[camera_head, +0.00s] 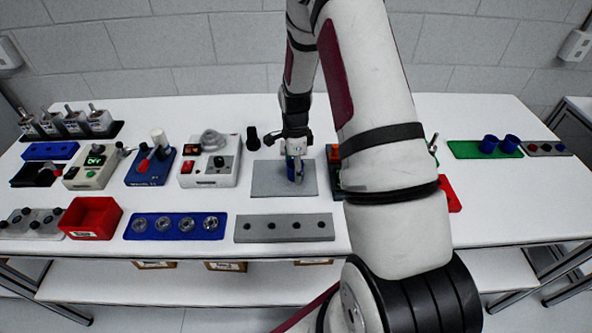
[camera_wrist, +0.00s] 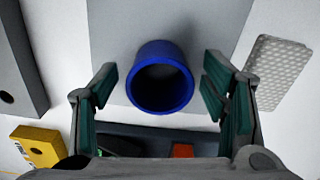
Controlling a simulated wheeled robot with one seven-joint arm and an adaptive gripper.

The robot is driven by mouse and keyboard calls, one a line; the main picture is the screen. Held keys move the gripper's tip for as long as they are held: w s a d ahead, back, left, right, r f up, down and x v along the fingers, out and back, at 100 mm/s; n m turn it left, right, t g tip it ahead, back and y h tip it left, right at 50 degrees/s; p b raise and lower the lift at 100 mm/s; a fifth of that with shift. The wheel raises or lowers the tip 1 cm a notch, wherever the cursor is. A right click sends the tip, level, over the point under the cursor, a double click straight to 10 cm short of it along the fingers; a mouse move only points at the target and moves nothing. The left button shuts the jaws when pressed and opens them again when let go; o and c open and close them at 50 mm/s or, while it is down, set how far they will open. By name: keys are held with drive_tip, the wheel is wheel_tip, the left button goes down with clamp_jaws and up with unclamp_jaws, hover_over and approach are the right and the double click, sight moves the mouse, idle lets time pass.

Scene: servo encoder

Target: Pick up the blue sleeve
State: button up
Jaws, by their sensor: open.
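A blue sleeve (camera_wrist: 160,48) stands upright on a grey pad in the wrist view, its round open end facing the camera. My gripper (camera_wrist: 160,84) is open, with one green-padded finger on each side of the sleeve and visible gaps between. In the head view my gripper (camera_head: 296,172) points down over the grey pad (camera_head: 268,190) and partly hides the sleeve there. Two more blue sleeves (camera_head: 489,144) (camera_head: 510,144) stand on a green tray (camera_head: 470,151) at the right.
A red-and-white-fronted device (camera_head: 210,165) and a black knob-like part (camera_head: 253,138) stand left of the pad. A grey block with holes (camera_head: 284,228) lies in front. An orange-and-green item (camera_head: 333,160) is close on the right. The table's front edge is clear.

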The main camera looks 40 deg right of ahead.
drive_tip(key=c, duration=1)
drive_tip(key=shift+o, duration=0.2)
drive_tip(key=shift+r, duration=0.1)
